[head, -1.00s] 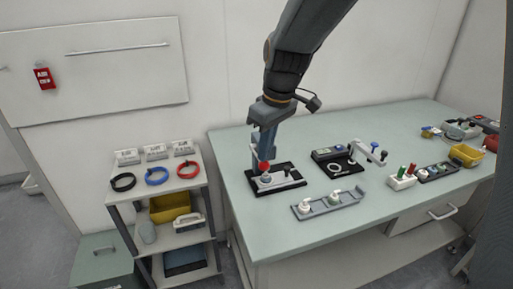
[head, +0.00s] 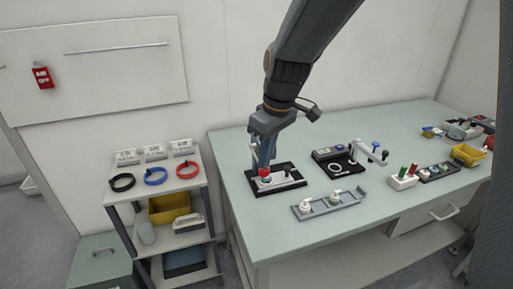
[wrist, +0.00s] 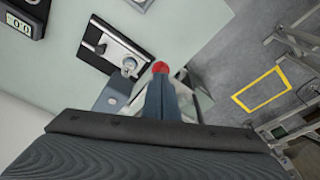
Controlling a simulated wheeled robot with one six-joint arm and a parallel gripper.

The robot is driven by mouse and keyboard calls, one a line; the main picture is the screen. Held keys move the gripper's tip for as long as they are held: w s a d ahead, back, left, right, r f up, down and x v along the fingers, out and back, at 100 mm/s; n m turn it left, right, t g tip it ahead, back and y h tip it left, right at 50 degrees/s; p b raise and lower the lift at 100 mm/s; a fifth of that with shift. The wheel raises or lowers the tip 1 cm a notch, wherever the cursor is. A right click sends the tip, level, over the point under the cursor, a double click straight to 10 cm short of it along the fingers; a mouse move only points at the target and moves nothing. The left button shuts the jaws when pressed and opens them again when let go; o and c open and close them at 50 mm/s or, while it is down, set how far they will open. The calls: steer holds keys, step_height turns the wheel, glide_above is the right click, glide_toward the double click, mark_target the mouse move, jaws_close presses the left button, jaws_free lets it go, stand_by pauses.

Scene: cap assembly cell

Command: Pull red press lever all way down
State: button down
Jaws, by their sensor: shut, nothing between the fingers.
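The red ball knob (head: 264,171) of the press lever shows at the black-based press (head: 291,184) on the left part of the bench. In the wrist view the red knob (wrist: 159,67) sits just past my fingertips. My gripper (head: 265,163) points down, its fingers shut with nothing between them, right above the knob. The fingertips look in contact with the knob's top or very close to it. My shut fingers also show in the wrist view (wrist: 160,80). My fingers partly hide the lever arm and the press column.
A grey tray with white pieces (head: 330,203) lies in front of the press. A second black-based fixture (head: 342,168) stands to its right. A shelf rack (head: 155,186) with coloured rings stands left of the bench. The bench's front left corner is clear.

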steer(key=shift+f, duration=0.45)
steer(key=shift+f+b, duration=0.4)
steer(key=shift+f, duration=0.25)
steer(key=shift+w+f, duration=0.1)
steer(key=shift+f, duration=0.45)
steer(key=shift+r, duration=0.15)
